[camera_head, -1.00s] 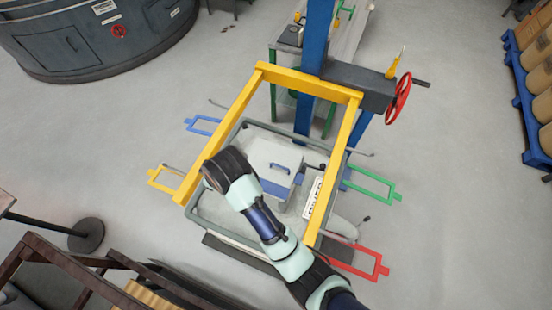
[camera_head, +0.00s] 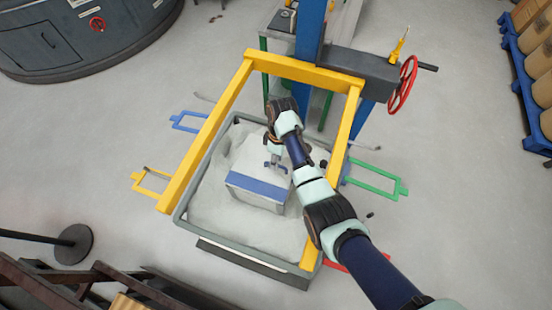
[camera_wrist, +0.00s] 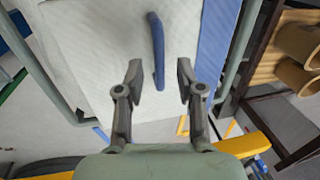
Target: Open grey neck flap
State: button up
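A pale grey box (camera_head: 262,203) with a blue band (camera_head: 262,187) along its edge stands inside the grey rectangular frame (camera_head: 181,212). No part is marked as the neck flap; I cannot tell for sure which part it is. My gripper (camera_head: 275,164) hangs over the box top and hides its blue handle in the head view. In the wrist view the blue handle (camera_wrist: 156,45) stands on the pale grey panel (camera_wrist: 100,55). My gripper (camera_wrist: 158,72) is open, with one finger each side of the handle's near end and gaps between.
A yellow frame (camera_head: 208,133) surrounds the box area, joined to a blue column (camera_head: 313,38) with a red handwheel (camera_head: 403,85). Blue (camera_head: 184,122), yellow (camera_head: 136,184) and green (camera_head: 375,188) brackets stick out at the sides. Open floor lies left.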

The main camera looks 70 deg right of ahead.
jog(key=shift+f, duration=0.4)
jog(key=shift+c, duration=0.3)
grip_shut()
jog(key=shift+r, duration=0.1)
